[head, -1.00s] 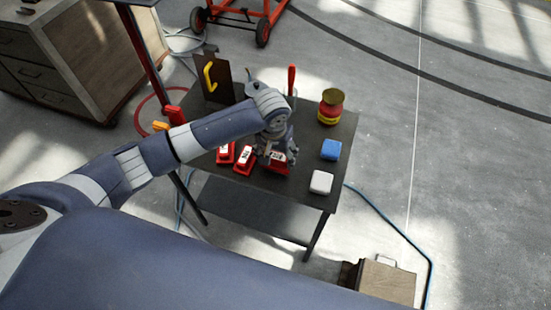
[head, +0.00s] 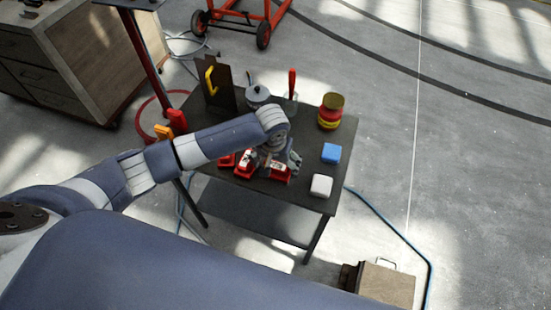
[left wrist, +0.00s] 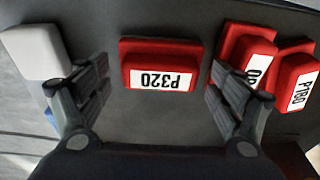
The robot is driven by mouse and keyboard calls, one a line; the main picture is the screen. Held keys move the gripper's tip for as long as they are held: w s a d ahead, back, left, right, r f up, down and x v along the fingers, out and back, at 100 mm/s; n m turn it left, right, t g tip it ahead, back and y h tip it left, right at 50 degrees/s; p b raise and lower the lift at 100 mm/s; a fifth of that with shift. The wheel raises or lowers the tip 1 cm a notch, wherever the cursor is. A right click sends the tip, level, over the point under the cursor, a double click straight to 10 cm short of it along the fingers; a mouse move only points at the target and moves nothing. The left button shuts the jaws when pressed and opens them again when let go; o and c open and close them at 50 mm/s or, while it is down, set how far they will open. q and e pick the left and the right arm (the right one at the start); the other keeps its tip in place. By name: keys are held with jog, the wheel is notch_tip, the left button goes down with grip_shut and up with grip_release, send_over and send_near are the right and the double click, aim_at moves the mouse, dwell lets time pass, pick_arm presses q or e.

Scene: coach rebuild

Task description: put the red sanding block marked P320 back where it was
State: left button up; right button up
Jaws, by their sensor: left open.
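The red sanding block marked P320 (left wrist: 160,66) lies on the dark table top in the left wrist view, its white label upside down there. My left gripper (left wrist: 148,108) is open, with one finger to each side of the block and no visible grip on it. In the head view my left gripper (head: 278,165) is over the front part of the table and partly hides the P320 block (head: 279,175). Two more red blocks lie beside it; one reads P180 (left wrist: 297,88), and the label of the middle one (left wrist: 246,62) is partly covered by a finger. My right gripper is not in view.
A white block (head: 321,186) and a blue block (head: 331,153) lie on the table (head: 312,139) to the right. Stacked red and yellow tins (head: 330,112), a red-handled tool (head: 292,84), a grey lidded pot (head: 258,94) and a brown upright board (head: 219,88) stand toward the back.

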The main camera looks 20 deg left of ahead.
aim_at(276, 177)
pick_arm(q)
notch_tip(276, 177, up, 12)
jog(key=s+b, duration=0.1)
jog(key=shift+s+f, duration=0.15)
jog(key=shift+s, duration=0.25)
dwell(0.3)
jog(key=s+d+f+m+t+h, duration=0.1)
jog(key=s+d+f, duration=0.15)
jog(key=s, duration=0.25)
jog(key=s+d+f+m+h, duration=0.1)
jog(key=s+d+f+h, duration=0.15)
jog(key=s, duration=0.25)
jog(key=s+a+f+y, duration=0.2)
jog(key=s+a+y, duration=0.1)
jog(key=s+a, duration=0.9)
notch_tip(276, 177, down, 28)
jog(key=s+d+r+b, duration=0.1)
jog(key=s+b, duration=0.1)
jog(key=s+a+f+g+b, duration=0.1)
jog(key=s+a+f, duration=0.1)
jog(key=s+f, duration=1.5)
jog(key=shift+a+f+g+b, duration=0.3)
jog(key=shift+f+g+b, duration=0.1)
jog(key=shift+f, duration=0.55)
